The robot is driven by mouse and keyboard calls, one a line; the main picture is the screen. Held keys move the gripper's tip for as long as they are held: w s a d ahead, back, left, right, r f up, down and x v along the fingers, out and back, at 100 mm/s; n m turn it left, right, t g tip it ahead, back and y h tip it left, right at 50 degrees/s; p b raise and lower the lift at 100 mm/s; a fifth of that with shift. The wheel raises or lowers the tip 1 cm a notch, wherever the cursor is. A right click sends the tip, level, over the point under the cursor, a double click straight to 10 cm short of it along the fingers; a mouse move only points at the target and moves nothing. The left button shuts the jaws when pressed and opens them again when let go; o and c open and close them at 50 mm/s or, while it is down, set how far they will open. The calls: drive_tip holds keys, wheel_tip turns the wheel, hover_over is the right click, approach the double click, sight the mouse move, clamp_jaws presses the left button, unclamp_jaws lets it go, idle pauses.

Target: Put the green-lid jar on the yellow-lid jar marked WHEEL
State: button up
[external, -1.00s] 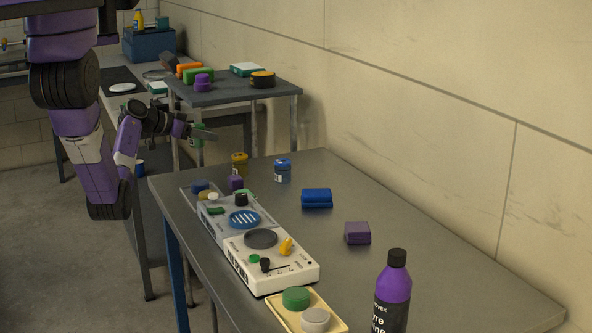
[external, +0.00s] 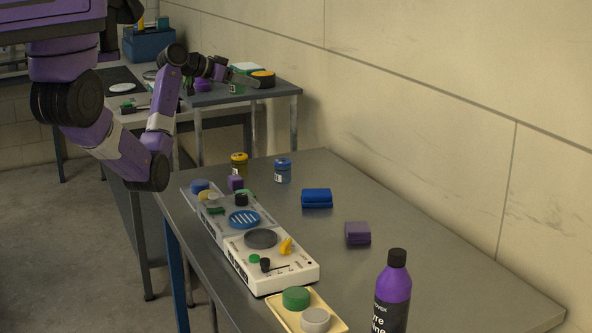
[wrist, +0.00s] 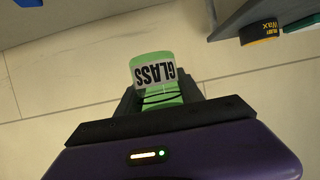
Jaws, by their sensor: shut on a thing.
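My gripper (external: 246,82) is shut on a green jar (external: 236,88) and holds it in the air, above and behind the near table's far end. In the wrist view the green jar (wrist: 158,75) sits between the fingers, and its white label reads GLASS. The yellow-lid jar (external: 239,165) stands upright at the far end of the near table, below my gripper and apart from it. Its label is too small to read here. The wrist view does not show the yellow-lid jar.
A blue-lid jar (external: 283,170) stands right of the yellow-lid jar. A purple block (external: 235,183) and a white device (external: 265,262) lie nearer. A blue block (external: 317,198), purple block (external: 358,233) and purple bottle (external: 393,290) stand farther right. A black-and-yellow tin (external: 263,79) sits on the back table.

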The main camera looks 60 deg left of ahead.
drive_tip(key=n+y+p, duration=0.1)
hover_over(239, 161)
drive_tip(key=w+a, duration=0.3)
drive_tip(key=w, duration=0.1)
wheel_tip(239, 161, down, 15)
drive_tip(key=shift+s+d+f+p, duration=0.1)
drive_tip(key=shift+f+p, duration=0.1)
drive_tip(key=shift+f, duration=0.95)
drive_tip(key=shift+d+f+p, duration=0.1)
drive_tip(key=shift+f+p, duration=0.05)
drive_tip(key=shift+f, duration=1)
drive_tip(key=shift+f, duration=0.2)
drive_tip(key=o, duration=1.3)
drive_tip(key=shift+o, duration=0.2)
drive_tip(key=shift+r, duration=0.1)
